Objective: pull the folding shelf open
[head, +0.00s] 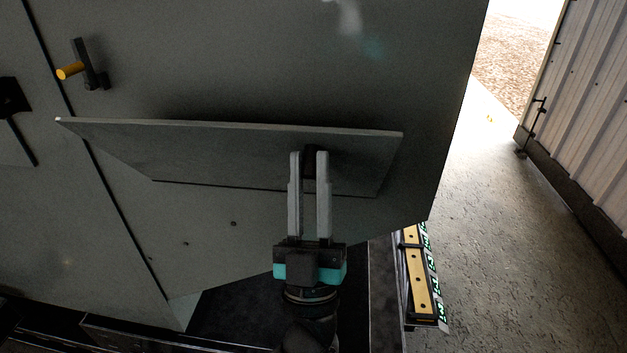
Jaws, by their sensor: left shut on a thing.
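The folding shelf (230,155) is a flat grey panel on the front of a large grey enclosure (300,60). Its upper edge stands out from the enclosure face, so it is tilted partly open. My left gripper (309,160) comes up from below and is shut on a small dark handle (310,158) near the right part of the shelf. The fingers partly hide the handle. My right gripper is not in view.
A black latch with an orange knob (70,71) sits at the upper left of the enclosure. A yellow and black rail (420,285) lies low at the right. Open concrete floor (500,220) stretches right towards a corrugated wall (590,110).

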